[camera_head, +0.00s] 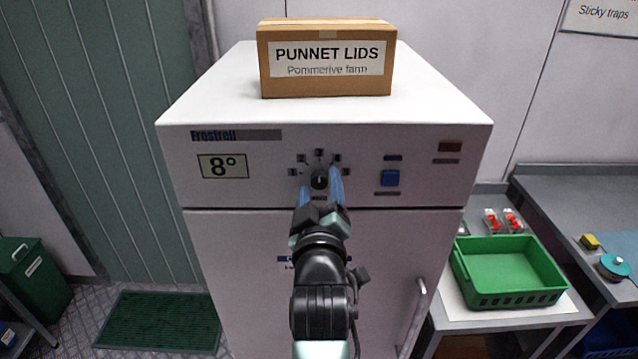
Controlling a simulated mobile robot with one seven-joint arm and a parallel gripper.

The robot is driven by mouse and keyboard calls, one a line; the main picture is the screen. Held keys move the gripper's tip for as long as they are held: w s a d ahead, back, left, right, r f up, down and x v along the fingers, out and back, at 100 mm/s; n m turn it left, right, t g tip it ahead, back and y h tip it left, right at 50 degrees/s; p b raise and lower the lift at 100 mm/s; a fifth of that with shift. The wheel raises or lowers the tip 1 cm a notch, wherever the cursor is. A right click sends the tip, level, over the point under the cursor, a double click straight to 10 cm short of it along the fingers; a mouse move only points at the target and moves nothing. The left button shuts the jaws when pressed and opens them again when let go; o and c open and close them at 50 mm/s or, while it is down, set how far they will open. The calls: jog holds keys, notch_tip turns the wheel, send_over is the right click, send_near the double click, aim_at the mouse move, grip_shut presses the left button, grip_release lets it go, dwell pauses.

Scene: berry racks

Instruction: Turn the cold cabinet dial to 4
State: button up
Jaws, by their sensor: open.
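The cold cabinet (260,245) is a white box with a front panel, standing in the middle of the head view. Its dial (319,181) is a small black knob on the panel, with several small marks around its upper side too small to read. The display (223,166) left of the dial reads 8°. My gripper (320,183) is open in front of the panel, with one blue finger on each side of the dial. I cannot tell whether the fingers touch the dial. My wrist covers the panel's lower edge.
A cardboard box (326,80) labelled PUNNET LIDS stands on the cabinet. A vertical handle (413,315) is on the door at lower right. A green crate (462,289) stands on a bench at right. A green mat (160,322) lies at left.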

grip_shut()
dwell(0.4)
jog(key=shift+m, duration=0.4)
jog(key=m+b, duration=0.1)
jog(key=m, duration=0.1)
jog(key=shift+m, duration=0.3)
jog(key=shift+m+b, duration=0.85)
jog(key=shift+m, duration=1.35)
grip_release()
